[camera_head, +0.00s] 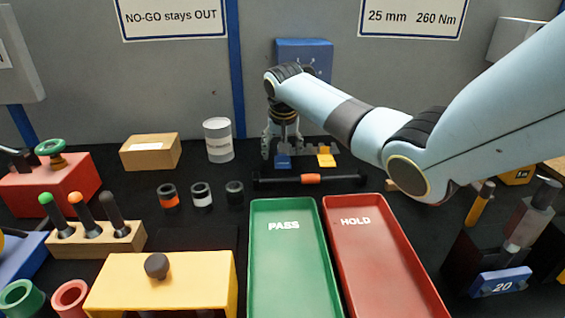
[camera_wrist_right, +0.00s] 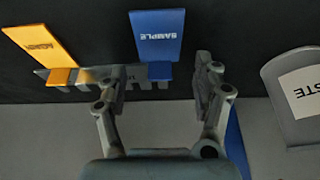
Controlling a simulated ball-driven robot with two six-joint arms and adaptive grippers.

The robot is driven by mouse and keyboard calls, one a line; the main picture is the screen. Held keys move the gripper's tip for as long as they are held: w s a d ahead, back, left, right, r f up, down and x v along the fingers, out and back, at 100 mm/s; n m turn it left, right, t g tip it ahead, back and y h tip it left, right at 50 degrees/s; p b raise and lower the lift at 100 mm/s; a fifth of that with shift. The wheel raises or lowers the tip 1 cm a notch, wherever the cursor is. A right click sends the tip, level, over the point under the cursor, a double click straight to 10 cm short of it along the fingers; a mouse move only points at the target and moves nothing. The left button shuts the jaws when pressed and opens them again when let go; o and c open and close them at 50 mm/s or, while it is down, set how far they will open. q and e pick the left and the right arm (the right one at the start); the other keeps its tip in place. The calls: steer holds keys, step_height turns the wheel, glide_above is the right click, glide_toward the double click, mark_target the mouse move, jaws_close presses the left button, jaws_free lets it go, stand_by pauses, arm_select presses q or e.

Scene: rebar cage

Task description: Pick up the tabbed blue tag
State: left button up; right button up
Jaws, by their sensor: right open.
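The tabbed blue tag (camera_head: 283,162) stands at a grey slotted rack at the back of the black bench. In the right wrist view the blue tag (camera_wrist_right: 157,36) carries the word SAMPLE, upside down, with a small tab at its lower edge. My right gripper (camera_head: 282,150) is over the rack at the blue tag, pointing down. In the wrist view its open fingers (camera_wrist_right: 158,75) lie to either side of the blue tab, with a visible gap and nothing between them gripped. My left gripper is not in view.
A yellow-orange tag (camera_head: 326,157) stands right of the blue one on the same rack (camera_wrist_right: 118,80). A dark bar with an orange band (camera_head: 311,179) lies in front. A white cylinder (camera_head: 218,140) stands left. Green (camera_head: 257,260) and red (camera_head: 343,260) trays lie nearer.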

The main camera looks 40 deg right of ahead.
steer(key=c, duration=1)
steer(key=shift+r, duration=0.1)
